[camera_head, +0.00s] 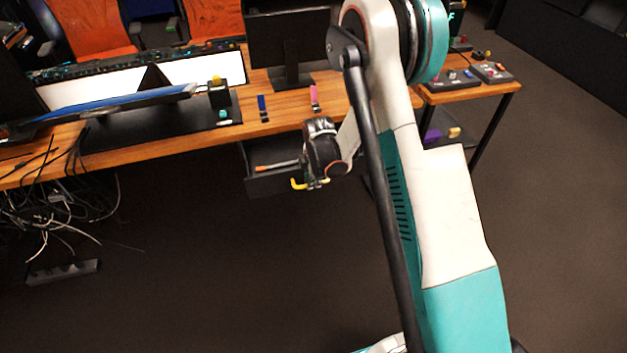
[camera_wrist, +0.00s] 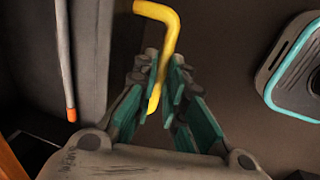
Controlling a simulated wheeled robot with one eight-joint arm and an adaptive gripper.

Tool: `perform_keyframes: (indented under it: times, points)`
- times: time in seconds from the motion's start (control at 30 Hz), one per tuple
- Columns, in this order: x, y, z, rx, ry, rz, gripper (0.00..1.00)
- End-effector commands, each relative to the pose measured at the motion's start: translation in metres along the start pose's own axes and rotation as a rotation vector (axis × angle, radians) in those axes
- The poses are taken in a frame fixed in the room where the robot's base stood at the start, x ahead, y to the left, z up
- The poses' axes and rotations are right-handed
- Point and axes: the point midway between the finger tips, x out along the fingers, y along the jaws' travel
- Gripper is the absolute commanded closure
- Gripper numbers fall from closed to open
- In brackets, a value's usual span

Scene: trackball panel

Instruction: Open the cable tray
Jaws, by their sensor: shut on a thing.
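The cable tray (camera_head: 262,184) is a dark open-topped tray under the front edge of the wooden desk. It juts out partway, and its inside shows. A stick with an orange tip (camera_head: 275,167) lies in it; it also shows at the left of the wrist view (camera_wrist: 65,60). A bent yellow handle (camera_head: 297,184) is at the tray's right front. In the wrist view the yellow handle (camera_wrist: 166,30) runs down between the teal-padded fingers of my gripper (camera_wrist: 165,85). My gripper (camera_head: 318,181) is shut on the handle. The handle's lower end is partly hidden by the fingers.
The desk (camera_head: 190,145) above holds monitors, small coloured items and a black mat. Loose white cables (camera_head: 70,215) hang at the left above a dark power strip (camera_head: 62,272). The floor (camera_head: 220,270) in front of the tray is clear.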

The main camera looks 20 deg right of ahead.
Motion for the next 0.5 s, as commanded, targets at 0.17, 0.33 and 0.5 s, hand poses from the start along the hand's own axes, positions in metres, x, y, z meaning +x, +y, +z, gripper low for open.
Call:
perform_keyframes:
  times: [0.17, 0.33, 0.5]
  points:
    - [-0.0002, -0.0001, 0.0001, 0.000, 0.000, 0.000, 1.00]
    - [-0.0002, -0.0001, 0.0001, 0.000, 0.000, 0.000, 1.00]
    - [-0.0001, -0.0001, 0.0001, 0.000, 0.000, 0.000, 0.69]
